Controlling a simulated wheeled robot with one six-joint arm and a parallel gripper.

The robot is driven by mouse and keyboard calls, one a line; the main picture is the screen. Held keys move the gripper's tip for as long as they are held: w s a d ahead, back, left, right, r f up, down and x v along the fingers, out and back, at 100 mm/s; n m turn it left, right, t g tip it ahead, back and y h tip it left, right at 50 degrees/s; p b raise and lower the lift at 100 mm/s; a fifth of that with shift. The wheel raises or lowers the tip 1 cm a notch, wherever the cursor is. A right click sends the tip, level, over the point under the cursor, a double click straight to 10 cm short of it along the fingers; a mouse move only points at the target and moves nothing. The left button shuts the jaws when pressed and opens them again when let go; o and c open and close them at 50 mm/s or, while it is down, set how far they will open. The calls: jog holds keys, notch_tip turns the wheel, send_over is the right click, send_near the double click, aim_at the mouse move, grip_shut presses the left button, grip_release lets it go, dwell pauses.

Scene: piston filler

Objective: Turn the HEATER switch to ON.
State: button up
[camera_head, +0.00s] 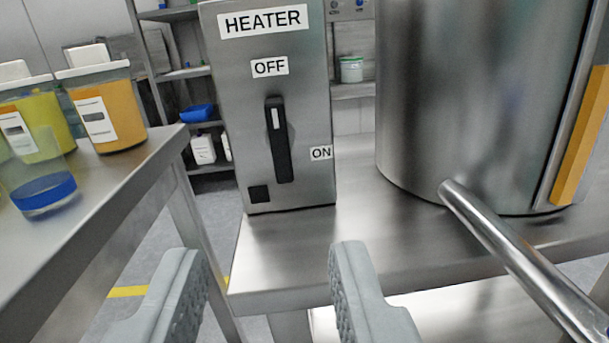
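The HEATER box (242,130) is a grey metal box standing on a steel table, with a HEATER label at its top. Its black switch handle (279,148) is upright, with a white mark at its upper end pointing toward the OFF label (270,67). The ON label (321,153) is to the right of the handle's lower half. My gripper (272,262) is open and empty, below and in front of the box. Its two grey fingers are wide apart and do not touch the switch.
A large steel tank (470,90) stands right of the box, with a metal pipe (525,262) reaching toward the lower right. A left table (95,200) holds yellow and orange containers (120,120) and a clear cup with blue contents (42,190). Shelves stand behind.

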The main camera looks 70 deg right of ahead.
aim_at(278, 135)
jog(key=shift+n, duration=0.6)
jog(key=x, duration=1.6)
jog(key=shift+d+f, duration=0.2)
grip_shut()
